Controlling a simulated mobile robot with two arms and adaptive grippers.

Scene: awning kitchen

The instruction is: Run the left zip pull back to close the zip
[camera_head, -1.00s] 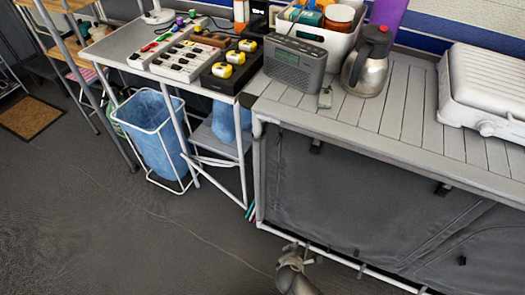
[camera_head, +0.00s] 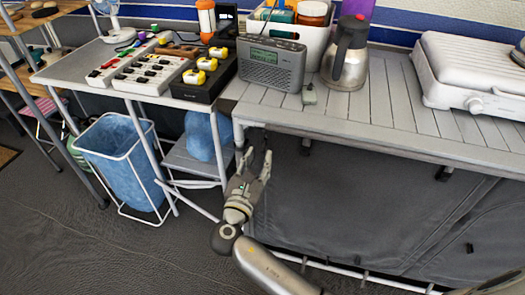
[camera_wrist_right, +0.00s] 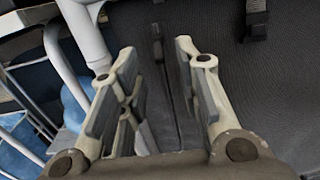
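The dark grey fabric front (camera_head: 350,205) hangs below the slatted counter. In the right wrist view, a zip line runs down this fabric (camera_wrist_right: 215,55), with a small dark tab, apparently the left zip pull (camera_wrist_right: 157,34), at its upper part. My right gripper (camera_head: 256,156) is at the panel's upper left corner, just below the counter edge. It also shows in the right wrist view (camera_wrist_right: 155,48), open, with the tab and zip line seen between its fingers. Contact with the tab cannot be told. In the head view the gripper hides that zip part. My left gripper is out of view.
A white frame leg (camera_wrist_right: 88,35) stands close left of the right gripper. A black buckle strap (camera_wrist_right: 256,18) hangs to its right. The blue bin (camera_head: 118,155) and side table (camera_head: 100,65) are to the left. A radio (camera_head: 270,64) and flask (camera_head: 346,60) stand on the counter.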

